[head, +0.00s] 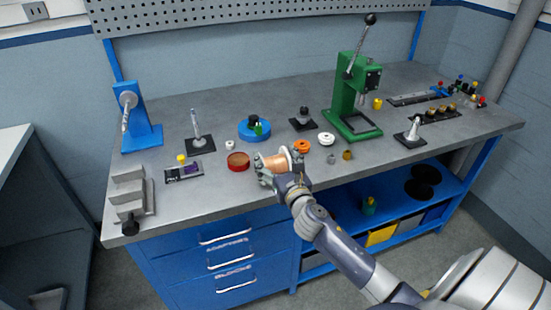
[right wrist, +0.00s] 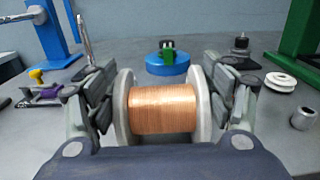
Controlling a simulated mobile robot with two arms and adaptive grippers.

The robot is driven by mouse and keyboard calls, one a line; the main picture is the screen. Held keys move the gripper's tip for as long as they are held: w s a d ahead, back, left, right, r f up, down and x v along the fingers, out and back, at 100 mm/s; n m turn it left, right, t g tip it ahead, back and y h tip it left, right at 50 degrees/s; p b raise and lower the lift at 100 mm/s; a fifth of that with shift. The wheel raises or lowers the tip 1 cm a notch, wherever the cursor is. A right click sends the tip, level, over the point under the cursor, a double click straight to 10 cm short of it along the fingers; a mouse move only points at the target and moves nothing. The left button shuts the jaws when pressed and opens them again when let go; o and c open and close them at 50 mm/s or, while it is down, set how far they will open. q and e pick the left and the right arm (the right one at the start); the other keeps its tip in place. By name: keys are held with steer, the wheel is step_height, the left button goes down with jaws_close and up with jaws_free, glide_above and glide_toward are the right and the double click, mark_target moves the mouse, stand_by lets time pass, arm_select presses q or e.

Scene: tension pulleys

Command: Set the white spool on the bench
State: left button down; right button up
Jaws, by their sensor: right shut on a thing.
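The white spool (right wrist: 122,108), with white end flanges and copper-coloured wire (right wrist: 163,108) wound between them, lies sideways in my right gripper. The two fingers of my right gripper (head: 279,168) are shut on its flanges, one at each end. In the head view the spool's copper winding (head: 276,161) shows near the front edge of the grey bench (head: 215,196), partly hidden by the gripper. I cannot tell whether it touches the bench top. My left gripper is not in view.
Close by are a red round dish (head: 238,161), an orange ring (head: 302,146), a white pulley (head: 327,139) and a blue round base (head: 254,131). A green press (head: 353,100) stands behind right.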

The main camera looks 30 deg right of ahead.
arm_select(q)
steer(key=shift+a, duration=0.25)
arm_select(e)
steer(key=shift+r, duration=0.15)
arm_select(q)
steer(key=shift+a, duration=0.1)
arm_select(e)
steer(key=o, duration=1.5)
steer(key=shift+f, duration=0.2)
steer(key=shift+o, duration=0.2)
steer(key=shift+r, duration=0.2)
arm_select(q)
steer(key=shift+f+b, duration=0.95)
steer(key=shift+b, duration=0.1)
arm_select(e)
steer(key=v, duration=1.2)
